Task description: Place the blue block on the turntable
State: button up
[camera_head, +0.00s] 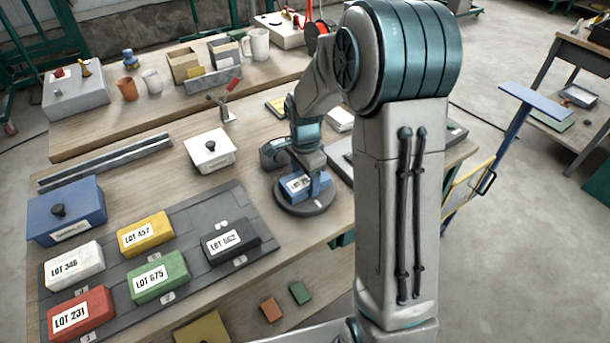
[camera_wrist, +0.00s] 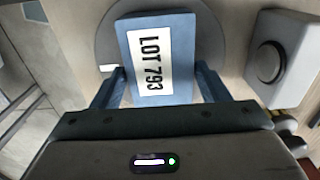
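The blue block (camera_wrist: 178,60), labelled LOT 793, is over the grey round turntable (camera_wrist: 106,45) in the wrist view. My gripper (camera_wrist: 161,66) has one finger along each long side of it. Both fingertips appear to meet the block's sides, so the gripper looks shut on it. In the head view, the blue block (camera_head: 301,184) is low over the turntable (camera_head: 302,208), beneath my gripper (camera_head: 312,180). It looks to be at the disc's surface, but I cannot tell whether it touches. My wrist and fingers hide part of the block and disc.
A grey mat (camera_head: 205,225) left of the turntable holds yellow, green, white, red and black lot blocks. A white box with a black knob (camera_head: 209,151) and a blue lidded box (camera_head: 66,210) stand nearby. Mugs and bins fill the back table.

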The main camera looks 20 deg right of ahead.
aim_at(305, 179)
jog(key=shift+o, duration=0.9)
jog(key=shift+r, duration=0.25)
notch_tip(305, 179, up, 11)
jog(key=s+r+n+t, duration=0.2)
jog(key=s+n, duration=1.2)
jog(key=s, duration=0.7)
jog(key=shift+s+n+t, duration=0.2)
jog(key=shift+n+t, duration=0.1)
jog(key=shift+t, duration=0.3)
jog(key=shift+r, duration=0.1)
